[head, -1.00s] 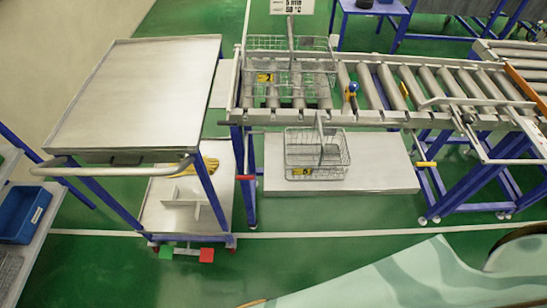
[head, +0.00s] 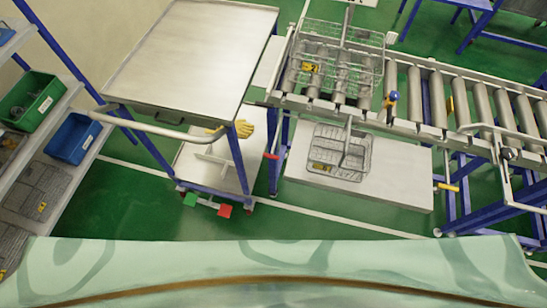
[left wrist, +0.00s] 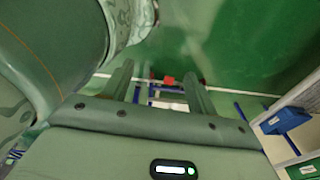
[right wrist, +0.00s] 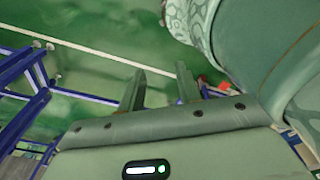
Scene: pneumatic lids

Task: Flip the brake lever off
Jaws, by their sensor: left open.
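A cart with a grey metal top (head: 190,60) stands left of the middle in the head view. At the foot of its near side are a green tab (head: 190,199) and a red tab (head: 224,211), which look like the two ends of the brake lever. The red tab also shows in the left wrist view (left wrist: 168,80). My left gripper (left wrist: 160,84) is open, empty and well apart from the cart. My right gripper (right wrist: 160,88) has its fingers apart with nothing between them. Neither gripper shows in the head view.
A roller conveyor (head: 430,135) with wire baskets stands to the right. A white platform (head: 400,185) carries another basket (head: 340,152). A shelf with a blue bin (head: 73,139) and a green bin (head: 30,100) is at left. Green floor before the cart is clear.

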